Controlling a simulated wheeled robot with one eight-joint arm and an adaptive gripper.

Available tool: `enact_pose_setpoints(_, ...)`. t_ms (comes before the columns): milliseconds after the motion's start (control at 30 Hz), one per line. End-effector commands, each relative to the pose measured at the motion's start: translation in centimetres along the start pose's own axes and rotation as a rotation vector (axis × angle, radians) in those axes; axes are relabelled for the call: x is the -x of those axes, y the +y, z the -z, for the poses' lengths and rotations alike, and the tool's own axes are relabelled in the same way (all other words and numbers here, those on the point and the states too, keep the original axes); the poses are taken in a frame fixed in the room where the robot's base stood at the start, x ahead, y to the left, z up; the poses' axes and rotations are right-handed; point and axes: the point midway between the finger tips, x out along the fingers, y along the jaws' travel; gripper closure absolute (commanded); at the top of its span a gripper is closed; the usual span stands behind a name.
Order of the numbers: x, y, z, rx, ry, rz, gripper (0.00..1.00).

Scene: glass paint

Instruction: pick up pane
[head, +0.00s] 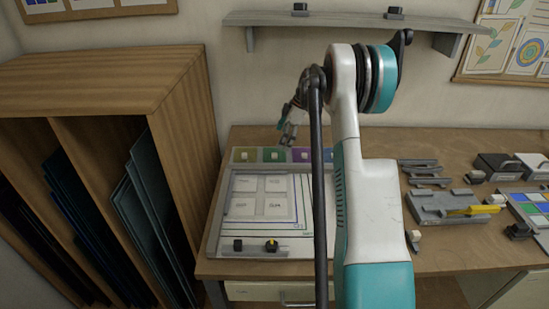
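Several dark and blue-green sheets that look like glass panes stand on edge, leaning, in the slots of a wooden rack at left; the nearest group of panes (150,200) is in the right slot. A flat light board (222,242) on the table carries a square outlined area with four pale squares (262,196); I cannot tell whether a clear pane lies there. My gripper (287,136) is small in view, above the board's back edge and apart from the rack. Whether its fingers are open or hold anything is too small to tell. My arm hides the board's right side.
The wooden rack (188,95) stands left of the table (385,150). Colored blocks line the board's back edge, and two knobs sit at its front. Grey fixtures (440,207), a yellow tool (470,210) and a colored tile palette (530,206) occupy the right. A shelf (350,21) is on the wall.

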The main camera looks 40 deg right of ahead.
Motion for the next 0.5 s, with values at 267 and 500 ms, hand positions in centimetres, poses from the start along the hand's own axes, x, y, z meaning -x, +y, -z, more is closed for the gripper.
enact_pose_setpoints(267, -2.0, -0.1, 0.1, 0.002, 0.0, 0.001, 0.02)
enact_pose_setpoints(500, -5.3, -0.1, 0.2, 0.0, 0.0, 0.001, 0.02)
